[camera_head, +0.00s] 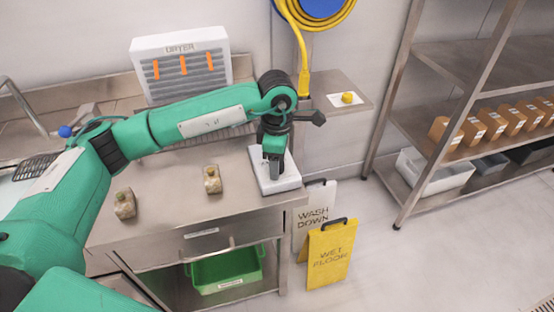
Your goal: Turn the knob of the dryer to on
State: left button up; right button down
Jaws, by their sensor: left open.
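The dryer (178,62) is a white panel with dark slats and orange strips, labelled DRYER, standing at the back of the steel counter. My left gripper (273,168) points down over a white block (283,183) at the counter's right end. It is open, with its fingers at or just above the block's top; contact cannot be told. Lettering on the block is mostly covered, and any knob there is hidden by the gripper. A yellow knob-like piece (347,98) sits on a white plate on a small side shelf. My right gripper is not in view.
A green bin (226,270) is below. Yellow and white floor signs (329,254) stand right of the counter. A rack (440,60) with brown boxes is at right.

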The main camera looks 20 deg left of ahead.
pick_arm(q)
jog(key=shift+r, duration=0.45)
notch_tip(320, 180, up, 5)
jog(key=shift+b, duration=0.45)
notch_tip(320, 180, up, 8)
jog(key=shift+b, duration=0.4)
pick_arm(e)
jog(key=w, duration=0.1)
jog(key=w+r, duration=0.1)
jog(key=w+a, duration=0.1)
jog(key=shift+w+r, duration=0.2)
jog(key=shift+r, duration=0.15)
pick_arm(q)
jog(key=shift+f, duration=0.1)
